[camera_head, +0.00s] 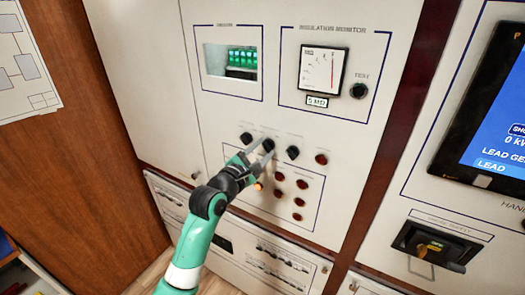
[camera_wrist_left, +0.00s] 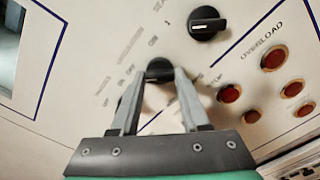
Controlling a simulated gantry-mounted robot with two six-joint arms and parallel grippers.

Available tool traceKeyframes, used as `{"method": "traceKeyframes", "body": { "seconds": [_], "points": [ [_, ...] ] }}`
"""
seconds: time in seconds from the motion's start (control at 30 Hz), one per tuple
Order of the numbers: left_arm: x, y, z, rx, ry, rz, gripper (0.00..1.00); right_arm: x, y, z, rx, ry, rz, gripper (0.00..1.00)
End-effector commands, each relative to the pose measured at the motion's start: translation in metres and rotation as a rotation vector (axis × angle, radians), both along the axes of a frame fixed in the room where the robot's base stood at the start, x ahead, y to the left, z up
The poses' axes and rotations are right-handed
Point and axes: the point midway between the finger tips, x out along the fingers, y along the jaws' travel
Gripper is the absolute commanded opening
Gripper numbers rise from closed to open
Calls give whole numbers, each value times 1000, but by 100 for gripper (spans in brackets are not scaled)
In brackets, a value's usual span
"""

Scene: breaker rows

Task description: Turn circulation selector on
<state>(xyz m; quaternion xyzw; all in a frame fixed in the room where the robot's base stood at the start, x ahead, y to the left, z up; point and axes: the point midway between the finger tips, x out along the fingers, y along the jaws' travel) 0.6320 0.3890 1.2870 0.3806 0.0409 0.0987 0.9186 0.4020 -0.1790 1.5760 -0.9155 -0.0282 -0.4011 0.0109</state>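Three black selector knobs sit in a row on the light panel: a left one (camera_head: 246,138), a middle one (camera_head: 268,145) and a right one (camera_head: 292,152). Their labels are too small or blurred to tell which is the circulation selector. My left gripper (camera_head: 257,154) is at the row, by the middle knob. In the left wrist view its two fingers (camera_wrist_left: 160,80) are apart, with a black knob (camera_wrist_left: 160,66) between or just beyond their tips. Contact cannot be told. Another black knob (camera_wrist_left: 207,23) shows up and right of them. My right gripper is not in view.
Several red buttons (camera_head: 302,184) and an orange lit one (camera_head: 258,185) lie below and right of the knobs. A red knob (camera_head: 321,159) ends the row. Above are a green-lit display (camera_head: 242,58), an insulation meter (camera_head: 322,70) and a test button (camera_head: 358,90). A screen (camera_head: 495,115) stands right.

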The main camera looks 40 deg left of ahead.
Motion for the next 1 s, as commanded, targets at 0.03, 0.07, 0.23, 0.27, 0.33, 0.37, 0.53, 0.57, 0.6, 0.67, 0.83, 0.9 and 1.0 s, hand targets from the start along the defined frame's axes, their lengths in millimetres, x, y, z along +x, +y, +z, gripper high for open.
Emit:
{"method": "traceKeyframes", "body": {
  "seconds": [0.03, 0.07, 0.23, 0.27, 0.33, 0.37, 0.53, 0.57, 0.6, 0.67, 0.83, 0.9, 1.0],
  "points": [
    [0, 0, 0, 0, 0, 0, 29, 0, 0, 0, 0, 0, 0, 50],
    [0, 0, 0, 0, 0, 0, 23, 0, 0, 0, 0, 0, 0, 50],
    [0, 0, 0, 0, 0, 0, 0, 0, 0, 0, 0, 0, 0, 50],
    [0, 0, 0, 0, 0, 0, 0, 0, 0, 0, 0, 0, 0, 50],
    [0, 0, 0, 1, 0, 0, 0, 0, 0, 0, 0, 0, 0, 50],
    [0, 0, 0, 2, 0, 0, 0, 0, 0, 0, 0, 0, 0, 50],
    [0, 0, 0, 25, 6, -1, 0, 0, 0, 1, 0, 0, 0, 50],
    [0, 0, 0, 34, 8, -1, 0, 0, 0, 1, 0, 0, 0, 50],
    [0, 0, 0, 47, 11, -1, 0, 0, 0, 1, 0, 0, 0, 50],
    [0, 0, 0, 72, 16, -1, 0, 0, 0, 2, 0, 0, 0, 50],
    [0, 0, 0, 175, 38, 0, 0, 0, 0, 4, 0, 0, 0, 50],
    [0, 0, 1, 231, 50, 0, 0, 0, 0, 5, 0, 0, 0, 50],
    [0, 0, 1, 318, 69, 0, 0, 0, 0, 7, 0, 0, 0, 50]
  ]
}}
